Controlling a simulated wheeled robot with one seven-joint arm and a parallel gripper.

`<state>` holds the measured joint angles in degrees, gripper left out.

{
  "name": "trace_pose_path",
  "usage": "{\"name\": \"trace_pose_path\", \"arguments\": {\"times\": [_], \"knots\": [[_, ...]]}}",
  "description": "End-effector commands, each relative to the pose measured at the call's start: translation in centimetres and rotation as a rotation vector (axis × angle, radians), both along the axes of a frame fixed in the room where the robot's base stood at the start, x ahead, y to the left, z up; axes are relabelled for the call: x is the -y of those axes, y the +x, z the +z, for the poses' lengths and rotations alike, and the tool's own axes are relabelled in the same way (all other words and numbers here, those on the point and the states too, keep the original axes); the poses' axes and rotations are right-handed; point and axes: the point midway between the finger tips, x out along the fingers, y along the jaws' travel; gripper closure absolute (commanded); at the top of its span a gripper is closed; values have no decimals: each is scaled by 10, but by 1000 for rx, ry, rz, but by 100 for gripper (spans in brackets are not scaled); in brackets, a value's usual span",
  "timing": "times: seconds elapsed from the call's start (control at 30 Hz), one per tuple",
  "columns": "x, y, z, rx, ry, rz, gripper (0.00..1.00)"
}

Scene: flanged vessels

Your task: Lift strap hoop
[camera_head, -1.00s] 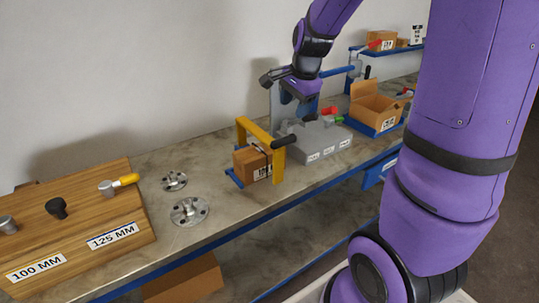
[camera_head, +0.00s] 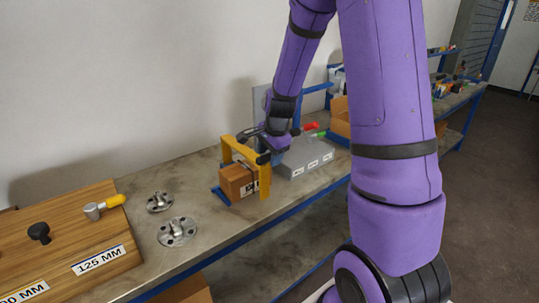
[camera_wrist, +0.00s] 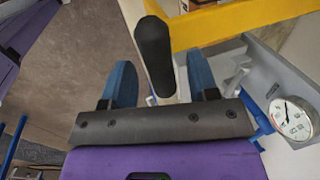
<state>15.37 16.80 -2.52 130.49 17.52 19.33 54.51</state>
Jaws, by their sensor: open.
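A yellow hoop (camera_head: 264,181) stands as an arch over a brown cardboard box (camera_head: 238,181) on the bench; I take it for the strap hoop. In the wrist view a yellow bar (camera_wrist: 235,22) of it crosses the top. My gripper (camera_head: 264,152) is low, by the hoop's upper right corner, its fingers mostly hidden by the arm there. In the wrist view my gripper (camera_wrist: 162,82) is open, with two blue fingers apart. A black rounded handle (camera_wrist: 154,52) shows between the fingers; I cannot tell whether they touch it or what it belongs to.
A grey block (camera_head: 308,158) with labels and red and green handles stands right of the hoop. A dial gauge (camera_wrist: 292,118) is close right of my gripper. Metal flanges (camera_head: 177,231) and a wooden board (camera_head: 70,240) lie left. Bare bench lies between flanges and hoop.

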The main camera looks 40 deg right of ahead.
Motion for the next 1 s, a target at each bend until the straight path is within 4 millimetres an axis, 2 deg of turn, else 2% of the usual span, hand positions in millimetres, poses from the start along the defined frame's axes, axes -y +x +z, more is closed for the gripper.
{"name": "trace_pose_path", "arguments": {"times": [0.37,0.6,1.0], "knots": [[0,1,-5,0,0,1,46],[0,1,-5,0,0,1,99],[-1,6,3,-21,-2,3,100]]}}
